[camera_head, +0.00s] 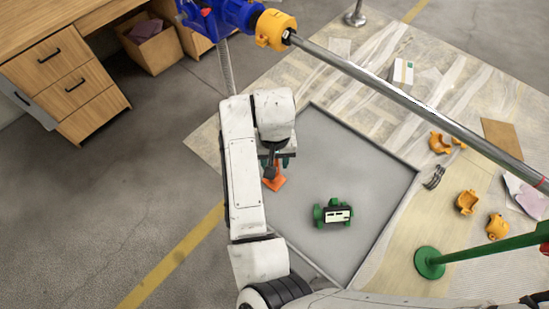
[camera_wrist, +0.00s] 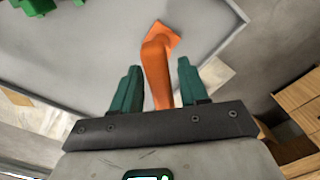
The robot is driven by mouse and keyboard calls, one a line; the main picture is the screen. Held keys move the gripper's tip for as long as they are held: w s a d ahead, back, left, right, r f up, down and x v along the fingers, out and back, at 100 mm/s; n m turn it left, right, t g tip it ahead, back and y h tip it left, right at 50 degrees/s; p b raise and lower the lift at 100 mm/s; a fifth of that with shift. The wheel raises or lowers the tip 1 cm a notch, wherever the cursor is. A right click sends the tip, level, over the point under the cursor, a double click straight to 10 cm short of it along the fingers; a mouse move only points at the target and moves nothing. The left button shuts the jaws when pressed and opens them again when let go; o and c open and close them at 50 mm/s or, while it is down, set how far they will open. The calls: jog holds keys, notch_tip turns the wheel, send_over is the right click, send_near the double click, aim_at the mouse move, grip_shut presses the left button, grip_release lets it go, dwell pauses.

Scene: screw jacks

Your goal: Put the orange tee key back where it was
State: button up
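The orange tee key (camera_head: 275,183) shows below my gripper (camera_head: 276,162), over the left part of the grey tray (camera_head: 318,150). In the wrist view, the orange tee key (camera_wrist: 157,68) runs between the two green fingers of my gripper (camera_wrist: 158,72), with its wider end pointing away from the palm. A narrow gap shows between the key and each finger, so the fingers are around it and no clear contact shows. Whether the key rests on the tray or stands above it is hard to tell. The gripper hides part of it in the head view.
A green part with a pale label (camera_head: 333,214) sits on the tray, right of the key. A long metal bar with an orange collar (camera_head: 275,30) crosses above. Orange pieces (camera_head: 467,202) and a green stand (camera_head: 430,263) lie right. A wooden desk (camera_head: 65,75) stands left.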

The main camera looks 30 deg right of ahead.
jog(key=shift+o, duration=0.7)
jog(key=shift+r, duration=0.1)
notch_tip(320, 180, up, 12)
jog(key=shift+p, duration=0.3)
jog(key=shift+r, duration=0.1)
